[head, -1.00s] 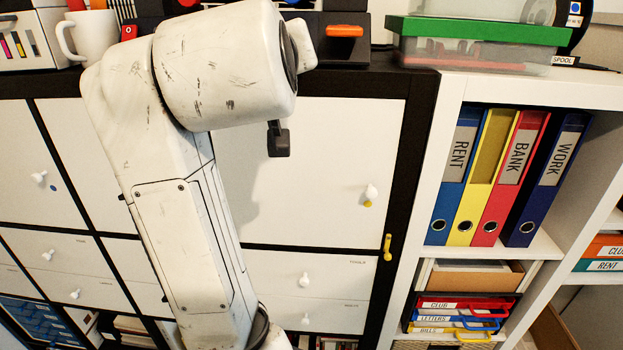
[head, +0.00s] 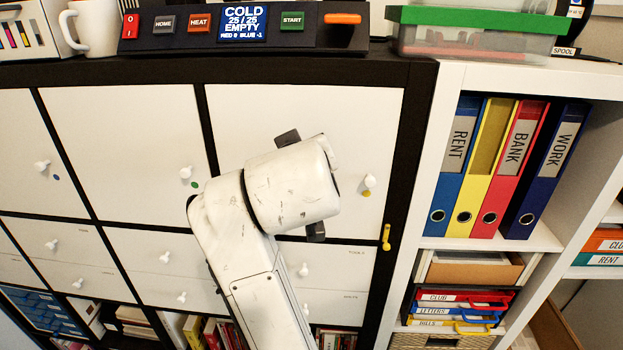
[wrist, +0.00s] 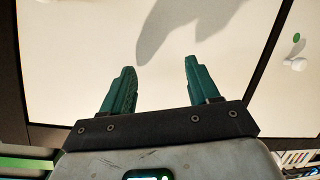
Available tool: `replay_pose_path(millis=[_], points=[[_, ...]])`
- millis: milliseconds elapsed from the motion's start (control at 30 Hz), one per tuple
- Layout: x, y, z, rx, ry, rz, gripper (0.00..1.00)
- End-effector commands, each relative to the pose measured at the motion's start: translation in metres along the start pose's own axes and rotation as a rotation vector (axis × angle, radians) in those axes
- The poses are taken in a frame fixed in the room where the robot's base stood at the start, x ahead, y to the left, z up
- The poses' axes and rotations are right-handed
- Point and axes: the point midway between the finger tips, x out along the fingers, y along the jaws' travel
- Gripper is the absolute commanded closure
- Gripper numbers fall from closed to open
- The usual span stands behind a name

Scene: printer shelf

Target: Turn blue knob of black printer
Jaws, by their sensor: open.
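The black printer's front panel (head: 345,38) stands on top of the cabinet in the head view. It carries a red switch, HOME, HEAT and START buttons, an orange bar and a blue display (head: 242,24) reading COLD, 25/25, EMPTY, RED 0, BLUE -1. The rest of the printer is cut off by the frame's top edge, and no blue knob shows. My gripper (wrist: 158,75) is open and empty, its two teal fingers apart before a white cabinet door.
White doors with small knobs (head: 370,181) fill the dark-framed cabinet. A green-lidded box (head: 480,30) stands right of the printer, a white mug (head: 97,35) left of it. A white shelf with binders (head: 497,170) is at right. A green-dot door knob (wrist: 295,65) shows in the wrist view.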

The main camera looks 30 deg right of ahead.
Motion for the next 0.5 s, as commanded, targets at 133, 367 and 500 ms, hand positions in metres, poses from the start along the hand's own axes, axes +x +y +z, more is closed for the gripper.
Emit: replay_pose_path(millis=[133, 367, 500], points=[[0.007, -0.004, 0.021, -0.011, -0.03, -0.017, 0.4], [0.011, -0.007, 0.038, -0.018, -0.055, -0.033, 0.4], [0.012, -0.008, 0.041, -0.019, -0.06, -0.036, 0.4]])
